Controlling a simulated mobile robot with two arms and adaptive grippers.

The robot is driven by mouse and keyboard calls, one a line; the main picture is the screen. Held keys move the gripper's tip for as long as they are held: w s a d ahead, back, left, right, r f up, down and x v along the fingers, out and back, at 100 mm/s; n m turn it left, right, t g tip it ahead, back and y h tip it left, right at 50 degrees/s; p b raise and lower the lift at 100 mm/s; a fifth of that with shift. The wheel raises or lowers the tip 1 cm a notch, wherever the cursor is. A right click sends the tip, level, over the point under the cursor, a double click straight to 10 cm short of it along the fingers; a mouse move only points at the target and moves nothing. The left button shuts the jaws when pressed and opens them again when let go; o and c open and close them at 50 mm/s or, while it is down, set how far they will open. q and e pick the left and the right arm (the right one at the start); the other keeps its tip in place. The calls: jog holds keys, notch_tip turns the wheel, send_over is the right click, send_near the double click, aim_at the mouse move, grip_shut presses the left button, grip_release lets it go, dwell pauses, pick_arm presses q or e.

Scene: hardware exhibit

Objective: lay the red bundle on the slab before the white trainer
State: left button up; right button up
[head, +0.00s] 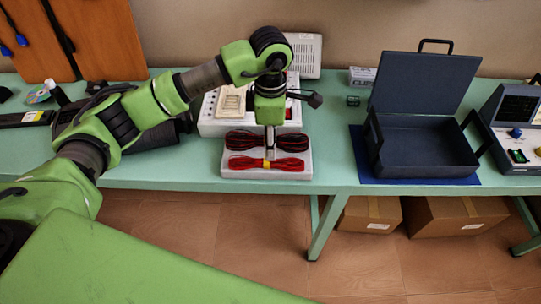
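The red bundle (290,164) is a red cable coil with a yellow tie at its middle. It lies on or just above the front part of the white slab (240,174), before the white trainer (209,124). My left gripper (270,152) points straight down over the middle of the slab, its fingertips right at the tie of the red bundle. Whether the fingers grip the bundle cannot be made out. A black cable bundle (291,142) lies behind the red one on the slab, its middle hidden by my gripper. My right gripper is out of view.
An open dark case (425,150) stands on a blue mat (363,160) to the right. An instrument box (516,130) is at the far right. The green table (335,150) is clear between slab and mat. Black gear (70,105) lies at left, partly behind my arm.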

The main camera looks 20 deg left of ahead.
pick_arm(q)
notch_tip(320, 180, up, 5)
jog(key=shift+r+b, duration=0.2)
jog(key=shift+b, duration=0.25)
jog(key=shift+f, duration=0.1)
